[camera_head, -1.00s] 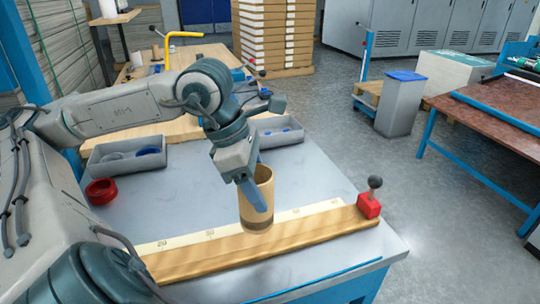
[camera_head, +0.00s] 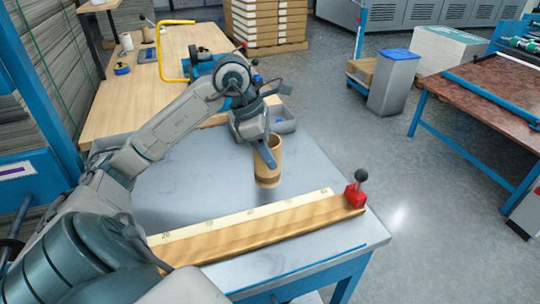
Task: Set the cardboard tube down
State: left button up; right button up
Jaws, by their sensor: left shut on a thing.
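The cardboard tube (camera_head: 269,176) is a brown, open-topped cylinder with a darker band near its bottom. It is upright over the grey tabletop (camera_head: 210,195), behind the wooden strip with the ruler. My left gripper (camera_head: 268,157) is shut on the tube's upper part, with one finger showing across its near side. I cannot tell whether the tube's bottom touches the table or hangs just above it. My right gripper is not in view.
The wooden strip (camera_head: 270,224) with a ruler scale lies along the table's front, with a red block and black knob (camera_head: 356,190) at its right end. Bare tabletop lies to the tube's left and right.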

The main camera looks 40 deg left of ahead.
pick_arm(q)
jog(key=shift+f, duration=1.75)
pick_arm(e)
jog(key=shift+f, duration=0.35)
pick_arm(q)
jog(key=shift+f, duration=0.1)
jog(key=o, duration=1)
jog(key=b+v, duration=0.1)
jog(key=v, duration=1.1)
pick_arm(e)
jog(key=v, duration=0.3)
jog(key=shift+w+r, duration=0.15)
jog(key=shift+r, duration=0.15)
